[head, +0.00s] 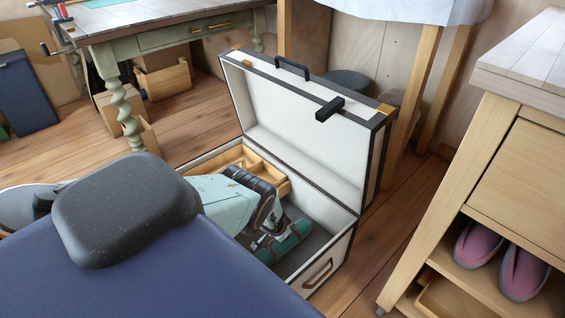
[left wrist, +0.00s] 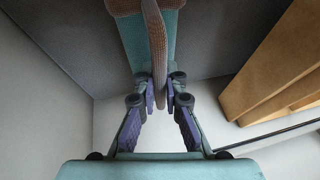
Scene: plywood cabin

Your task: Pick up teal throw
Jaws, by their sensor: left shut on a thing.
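The teal throw (head: 288,245) is a roll bound with brown straps, inside the open white case (head: 343,263) in the head view. My left gripper (head: 258,243) reaches down into the case at the throw's left end. In the left wrist view the teal roll (left wrist: 133,38) is at the top, with a brown strap or handle (left wrist: 157,45) running down from it. My left gripper (left wrist: 160,92) is shut on this strap, its purple-padded fingers on either side. The underside of the throw is hidden. My right gripper is not in view.
The case lid (head: 300,105) stands open at the back. A wooden tray (head: 232,160) sits inside the case. A wooden cabinet (head: 520,165) with purple slippers (head: 477,245) stands at right, and a green-legged table (head: 150,35) at back left. Bare floor lies between table and case.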

